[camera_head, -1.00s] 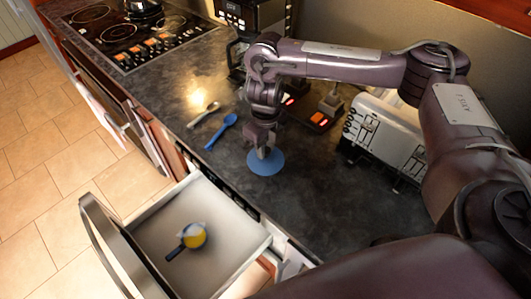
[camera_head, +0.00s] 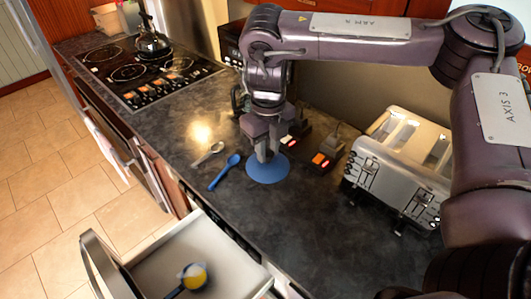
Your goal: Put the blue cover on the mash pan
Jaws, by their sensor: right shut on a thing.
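The blue cover (camera_head: 280,174) is a flat round disc under my right gripper (camera_head: 266,156). My right gripper points down and is shut on the cover near its middle. The cover appears to be held above the dark worktop, though the height of the gap is hard to tell. The mash pan (camera_head: 192,277) is small, with yellow contents and a dark handle toward the lower left. It sits in the open drawer (camera_head: 208,243), lower and to the left of my gripper. My left gripper is not in view.
A blue spoon (camera_head: 224,172) and a light spoon (camera_head: 207,154) lie on the worktop left of the cover. A silver toaster (camera_head: 400,165) stands to the right. A stove with a kettle (camera_head: 152,45) is at the back left. The worktop in front of the toaster is clear.

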